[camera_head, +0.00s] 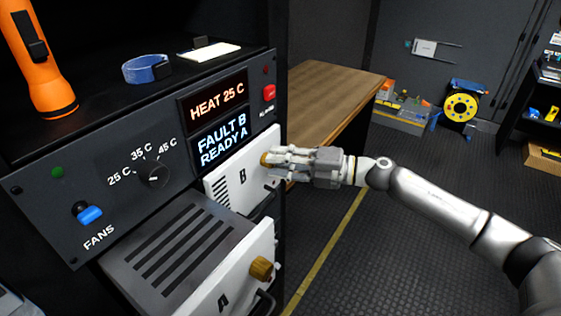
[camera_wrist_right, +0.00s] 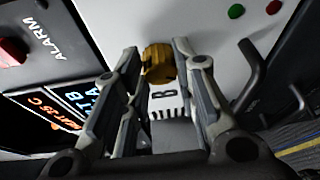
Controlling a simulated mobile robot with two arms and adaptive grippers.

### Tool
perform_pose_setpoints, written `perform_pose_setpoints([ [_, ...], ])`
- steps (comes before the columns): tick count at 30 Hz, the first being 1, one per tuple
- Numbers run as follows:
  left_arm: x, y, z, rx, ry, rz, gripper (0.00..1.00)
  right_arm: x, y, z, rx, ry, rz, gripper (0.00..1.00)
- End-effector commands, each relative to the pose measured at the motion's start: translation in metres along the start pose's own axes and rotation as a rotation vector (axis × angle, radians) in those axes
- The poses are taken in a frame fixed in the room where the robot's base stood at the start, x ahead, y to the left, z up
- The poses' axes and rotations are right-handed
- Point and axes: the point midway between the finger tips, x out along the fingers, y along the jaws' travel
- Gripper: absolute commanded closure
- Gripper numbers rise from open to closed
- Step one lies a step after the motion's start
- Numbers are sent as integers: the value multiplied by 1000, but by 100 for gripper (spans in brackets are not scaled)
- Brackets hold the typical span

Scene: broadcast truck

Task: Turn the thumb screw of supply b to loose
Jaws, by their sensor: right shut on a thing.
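Supply B (camera_head: 225,185) is a white-fronted module with a black letter B, seated in the rack under the displays. Its brass thumb screw (camera_head: 265,159) sits between the fingers of my right gripper (camera_head: 272,161). In the right wrist view, the thumb screw (camera_wrist_right: 158,64) shows between the two fingertips of the right gripper (camera_wrist_right: 156,58), which is shut on it. The fingers partly cover the screw in the head view. The screw's turn position cannot be told. My left gripper is in neither view.
Supply A (camera_head: 222,297) sticks out below with its own brass screw (camera_head: 261,268). The fan panel (camera_head: 120,180) has a dial and blue switch; displays read HEAT 25 C, FAULT B, READY A. A red alarm switch (camera_head: 268,92) is above supply B. A wooden bench (camera_head: 330,90) stands behind.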

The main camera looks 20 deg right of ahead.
Motion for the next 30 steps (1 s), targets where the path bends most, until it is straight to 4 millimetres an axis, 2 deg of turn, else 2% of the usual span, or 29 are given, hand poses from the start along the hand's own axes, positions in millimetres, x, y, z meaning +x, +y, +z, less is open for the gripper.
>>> perform_pose_setpoints([
  [2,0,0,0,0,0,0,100,0,0,0,-1,-1,0,97],
  [3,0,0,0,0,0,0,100,0,0,0,-1,0,0,70],
  [8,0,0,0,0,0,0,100,0,0,0,0,0,0,51],
  [20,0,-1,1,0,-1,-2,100,-5,-1,0,1,-1,-2,51],
  [23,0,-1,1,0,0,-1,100,-17,-2,1,3,-3,-2,51],
  [30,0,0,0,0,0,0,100,-61,-2,0,3,-2,-5,51],
])
